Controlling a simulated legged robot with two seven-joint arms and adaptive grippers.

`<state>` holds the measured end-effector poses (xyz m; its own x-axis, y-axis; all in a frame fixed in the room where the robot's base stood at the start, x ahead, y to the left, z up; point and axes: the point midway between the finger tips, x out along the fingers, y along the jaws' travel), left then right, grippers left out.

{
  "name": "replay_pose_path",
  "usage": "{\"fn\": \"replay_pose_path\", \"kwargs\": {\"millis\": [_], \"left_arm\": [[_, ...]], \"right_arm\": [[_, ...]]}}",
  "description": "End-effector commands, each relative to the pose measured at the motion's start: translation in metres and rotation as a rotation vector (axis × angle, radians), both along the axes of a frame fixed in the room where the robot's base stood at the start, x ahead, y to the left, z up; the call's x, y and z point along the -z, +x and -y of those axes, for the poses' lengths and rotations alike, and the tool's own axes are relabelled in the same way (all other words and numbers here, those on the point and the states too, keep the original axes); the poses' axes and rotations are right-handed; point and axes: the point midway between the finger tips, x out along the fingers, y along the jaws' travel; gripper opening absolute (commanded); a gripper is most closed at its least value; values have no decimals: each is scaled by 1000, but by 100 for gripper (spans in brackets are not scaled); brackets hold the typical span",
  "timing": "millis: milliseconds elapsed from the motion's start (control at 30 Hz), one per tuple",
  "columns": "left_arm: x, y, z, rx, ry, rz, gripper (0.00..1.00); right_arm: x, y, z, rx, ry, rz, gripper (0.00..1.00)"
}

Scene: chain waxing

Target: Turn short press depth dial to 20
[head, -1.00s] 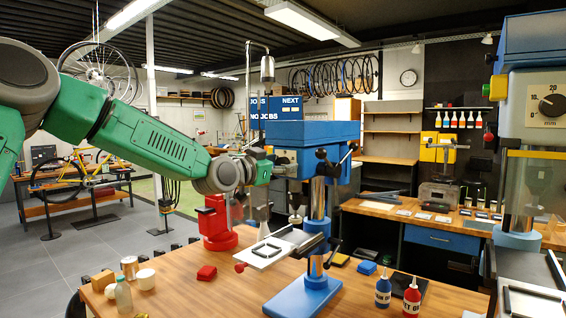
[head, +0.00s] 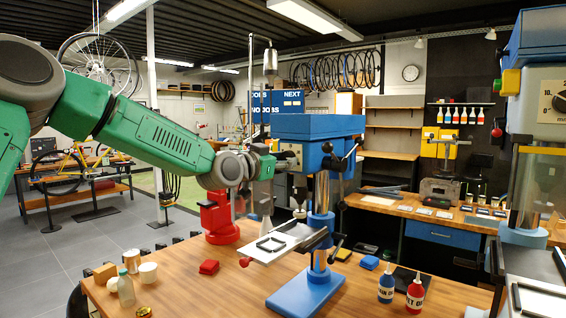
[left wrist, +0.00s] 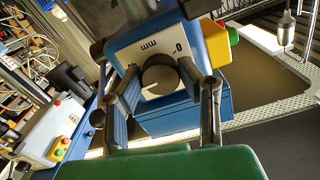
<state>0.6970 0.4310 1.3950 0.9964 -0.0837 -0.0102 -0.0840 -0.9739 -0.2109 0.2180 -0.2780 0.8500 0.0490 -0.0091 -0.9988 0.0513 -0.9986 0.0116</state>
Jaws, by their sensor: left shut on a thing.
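The short press (head: 305,127) is the blue one standing on the wooden bench in the head view. My left gripper (head: 270,168) is at the left face of its head and hides the dial there. In the left wrist view the dark round depth dial (left wrist: 160,78) sits on a white scale plate (left wrist: 138,52), seen upside down. My left gripper (left wrist: 162,80) is shut on the dial, one finger on each side. "mm" and a "0" mark show on the plate. My right gripper is not in view.
A tall press with its own dial (head: 562,103) stands at the right. A yellow and red button box (left wrist: 220,42) is beside the short press's plate in the left wrist view.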

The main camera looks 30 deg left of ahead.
Motion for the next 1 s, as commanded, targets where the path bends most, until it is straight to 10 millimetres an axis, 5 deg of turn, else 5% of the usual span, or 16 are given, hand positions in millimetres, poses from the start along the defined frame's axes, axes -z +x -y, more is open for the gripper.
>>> {"fn": "replay_pose_path", "kwargs": {"millis": [167, 1000], "left_arm": [[-12, 1, -3, -8, -96, 21, 3], [-9, 0, -10, -8, -873, -42, 3]], "right_arm": [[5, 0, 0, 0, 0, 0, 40], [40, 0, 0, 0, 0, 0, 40]]}}
